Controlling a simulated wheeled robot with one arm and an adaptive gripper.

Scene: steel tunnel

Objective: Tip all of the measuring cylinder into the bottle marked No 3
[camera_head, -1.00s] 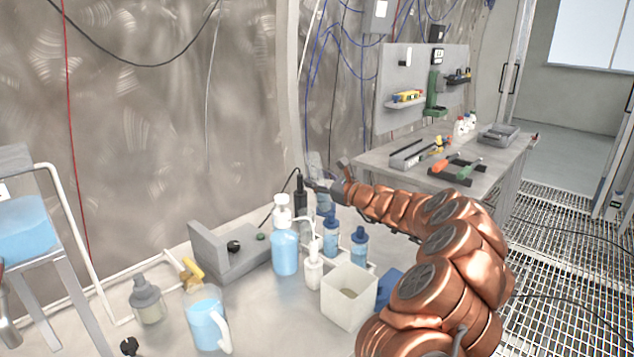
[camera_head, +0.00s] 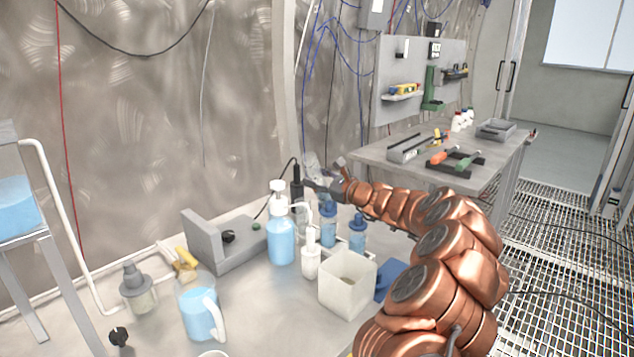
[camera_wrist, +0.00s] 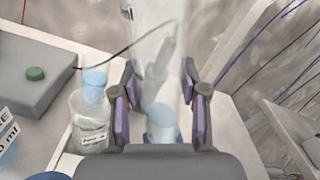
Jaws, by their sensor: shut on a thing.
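My gripper (camera_head: 335,187) is shut on a clear measuring cylinder (camera_head: 313,163), held above the back of the bench. In the wrist view, the cylinder (camera_wrist: 160,45) stands between the two jaws and runs up out of the picture; pale blue shows near its lower end. Two small bottles with blue tops, one (camera_head: 328,225) and another (camera_head: 357,236), stand below and in front of my gripper. In the wrist view, a clear bottle (camera_wrist: 90,122) with a white label is left of the jaws. I cannot read a No 3 on any bottle.
A blue pump bottle (camera_head: 281,240), a small white bottle (camera_head: 311,258), an open white box (camera_head: 347,288) and a blue-filled jug (camera_head: 202,310) crowd the bench. A grey instrument (camera_head: 225,245) stands behind. A black probe (camera_head: 297,188) on a cable is close left of my gripper.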

